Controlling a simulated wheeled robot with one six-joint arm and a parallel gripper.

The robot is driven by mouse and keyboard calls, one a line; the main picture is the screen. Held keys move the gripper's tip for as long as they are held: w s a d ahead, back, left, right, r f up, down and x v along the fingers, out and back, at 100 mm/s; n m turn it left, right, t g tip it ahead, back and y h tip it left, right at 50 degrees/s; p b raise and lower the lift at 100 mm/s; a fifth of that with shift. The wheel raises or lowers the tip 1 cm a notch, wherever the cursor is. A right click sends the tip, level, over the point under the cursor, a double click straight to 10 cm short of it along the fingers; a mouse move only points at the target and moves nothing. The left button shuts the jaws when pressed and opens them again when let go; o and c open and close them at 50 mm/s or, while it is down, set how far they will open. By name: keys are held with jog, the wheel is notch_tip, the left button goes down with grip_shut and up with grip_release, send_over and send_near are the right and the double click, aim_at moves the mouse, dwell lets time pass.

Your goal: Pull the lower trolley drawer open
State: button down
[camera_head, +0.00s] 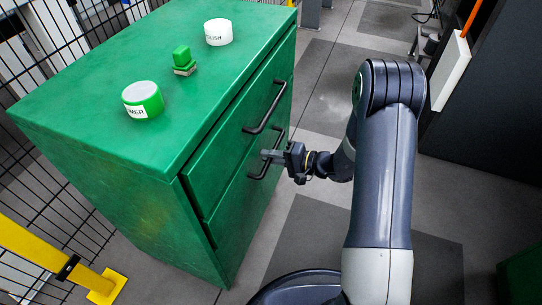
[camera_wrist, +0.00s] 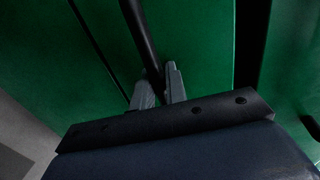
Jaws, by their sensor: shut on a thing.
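The green trolley (camera_head: 100,90) stands at the left in the head view, with two drawers in its right-hand side. The upper drawer (camera_head: 225,140) has a black bar handle (camera_head: 265,108). The lower drawer (camera_head: 232,200) has a similar black handle (camera_head: 278,150), and its front looks about flush with the trolley. My gripper (camera_head: 270,155) is shut on the lower handle. In the wrist view my gripper's grey fingers (camera_wrist: 159,82) stand on both sides of the black handle bar (camera_wrist: 138,30), in front of green panels. The fingers hide part of the bar.
A green-and-white tin (camera_head: 143,99), a white tin (camera_head: 218,32) and a small green block (camera_head: 182,60) stand on the trolley top. A black mesh fence (camera_head: 50,190) and yellow post (camera_head: 45,248) are at the left. Grey floor (camera_head: 310,100) is clear beyond my arm.

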jog(key=f+b+v, duration=0.2)
jog(key=v, duration=0.8)
jog(key=d+f+b+v, duration=0.1)
jog(key=f+b+v, duration=0.1)
jog(key=v, duration=0.9)
jog(key=shift+f+b, duration=0.2)
jog(key=shift+b, duration=0.45)
jog(key=shift+s, duration=0.15)
jog(key=c, duration=1.8)
grip_release()
jog(key=p+v, duration=0.2)
jog(key=v, duration=0.9)
jog(key=shift+p, duration=0.35)
jog(key=shift+f, duration=0.1)
